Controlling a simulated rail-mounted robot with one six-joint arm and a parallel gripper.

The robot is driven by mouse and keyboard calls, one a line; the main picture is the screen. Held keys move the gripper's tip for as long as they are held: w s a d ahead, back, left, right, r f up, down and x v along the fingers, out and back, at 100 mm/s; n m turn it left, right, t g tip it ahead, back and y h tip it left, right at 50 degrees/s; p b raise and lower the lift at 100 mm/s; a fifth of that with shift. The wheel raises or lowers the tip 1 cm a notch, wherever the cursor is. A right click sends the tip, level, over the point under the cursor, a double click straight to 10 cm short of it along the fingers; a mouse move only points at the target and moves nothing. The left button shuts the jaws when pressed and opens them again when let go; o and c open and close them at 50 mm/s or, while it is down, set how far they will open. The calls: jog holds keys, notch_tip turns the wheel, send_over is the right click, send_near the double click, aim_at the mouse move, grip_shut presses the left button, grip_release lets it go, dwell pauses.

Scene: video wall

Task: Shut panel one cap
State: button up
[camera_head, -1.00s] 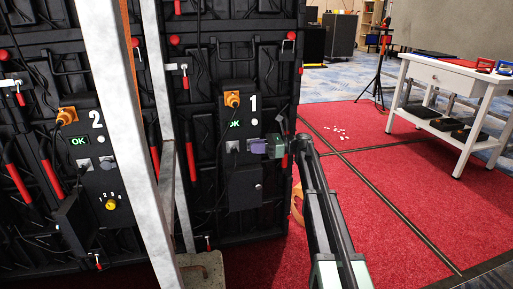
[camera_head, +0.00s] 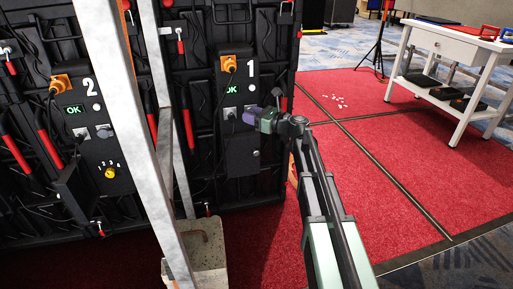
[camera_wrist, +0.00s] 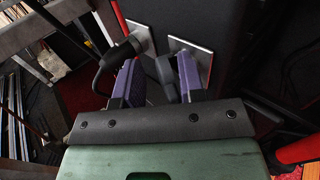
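Panel one (camera_head: 237,150) is the black box marked "1", with a lit OK display (camera_head: 232,89). Two metal socket plates sit side by side on it. A black plug with a cable (camera_wrist: 126,49) is in the left one. A grey cap (camera_wrist: 166,74) shows at the right plate (camera_wrist: 205,56) in the wrist view. Its exact angle is hard to tell. My gripper (camera_head: 261,119), with purple fingers (camera_wrist: 158,88), is at the right plate. The fingers are apart, with the grey cap between or just beyond them. Contact cannot be told. In the head view my gripper partly hides the cap.
A slanted metal post (camera_head: 125,130) crosses in front, over a concrete block (camera_head: 207,250). A white table (camera_head: 450,45) stands at far right.

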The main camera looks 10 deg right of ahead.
jog(key=m+t+h, duration=0.2)
jog(key=s+a+m+t+h, duration=0.1)
jog(key=h, duration=0.1)
jog(key=s+m+t+h, duration=0.3)
jog(key=s+m+h, duration=0.2)
jog(key=s+h, duration=0.4)
jog(key=s+a+f+n+g+y+p, duration=0.2)
jog(key=s+a+n+g+y+p, duration=0.5)
jog(key=n, duration=1.5)
jog(key=s+d+r+n+g+h+p, duration=0.2)
jog(key=s+r+n+g+h+p, duration=0.2)
jog(key=s+r+n+g+p, duration=0.4)
jog(key=s+n+p, duration=0.2)
jog(key=s+p, duration=0.2)
jog(key=p, duration=0.3)
jog(key=shift+d+r+n+g+p, duration=0.3)
jog(key=shift+d+g+p, duration=0.05)
jog(key=shift+g, duration=0.05)
jog(key=shift+s, duration=0.1)
